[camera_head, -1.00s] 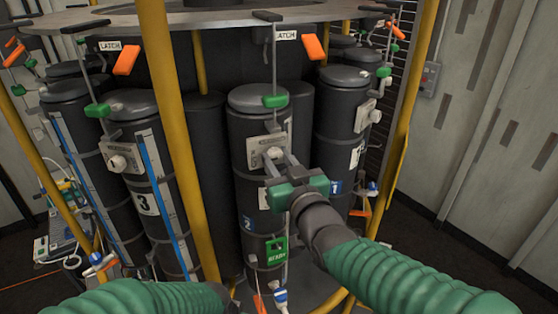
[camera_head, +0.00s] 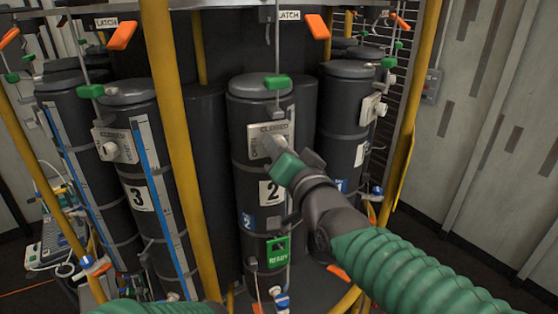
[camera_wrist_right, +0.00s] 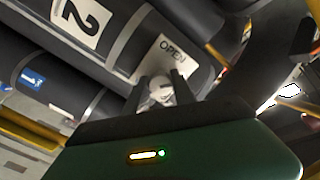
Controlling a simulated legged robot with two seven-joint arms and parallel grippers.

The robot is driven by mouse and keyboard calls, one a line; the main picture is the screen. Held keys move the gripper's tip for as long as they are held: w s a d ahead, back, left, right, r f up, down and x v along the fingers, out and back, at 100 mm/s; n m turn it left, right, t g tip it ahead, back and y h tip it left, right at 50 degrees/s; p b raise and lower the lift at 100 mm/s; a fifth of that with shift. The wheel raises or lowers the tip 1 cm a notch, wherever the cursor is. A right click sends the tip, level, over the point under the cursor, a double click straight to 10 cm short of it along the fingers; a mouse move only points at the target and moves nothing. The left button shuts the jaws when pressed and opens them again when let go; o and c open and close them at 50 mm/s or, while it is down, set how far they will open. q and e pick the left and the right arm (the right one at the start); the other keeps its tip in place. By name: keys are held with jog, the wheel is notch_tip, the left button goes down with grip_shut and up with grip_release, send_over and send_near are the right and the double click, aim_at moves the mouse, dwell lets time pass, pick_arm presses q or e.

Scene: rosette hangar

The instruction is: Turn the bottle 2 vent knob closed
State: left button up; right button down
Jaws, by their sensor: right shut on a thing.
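Bottle 2 (camera_head: 250,180) is the dark upright cylinder in the middle of the head view, with a white "2" label. Its pale vent plate (camera_head: 283,128) reads CLOSED along the top and OPEN down the left side. My right gripper (camera_head: 268,147) reaches the plate from the lower right and largely hides the knob there. In the right wrist view, the pale round knob (camera_wrist_right: 160,90) sits between the two dark fingers, which are shut on it, with the word OPEN beside it. Of my left arm only a green sleeve shows at the bottom left; its gripper is out of view.
Bottle 1 (camera_head: 342,130) stands to the right. A green READY tag (camera_head: 278,252) hangs low on bottle 2. Orange latch handles (camera_head: 318,27) hang above. Another yellow post (camera_head: 408,110) stands at right.

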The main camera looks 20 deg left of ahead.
jog(key=shift+m+b, duration=3.5)
jog(key=shift+m, duration=1.6)
jog(key=shift+f, duration=0.1)
jog(key=c, duration=1.4)
grip_release()
jog(key=o, duration=0.3)
jog(key=shift+d, duration=0.1)
jog(key=shift+o, duration=0.2)
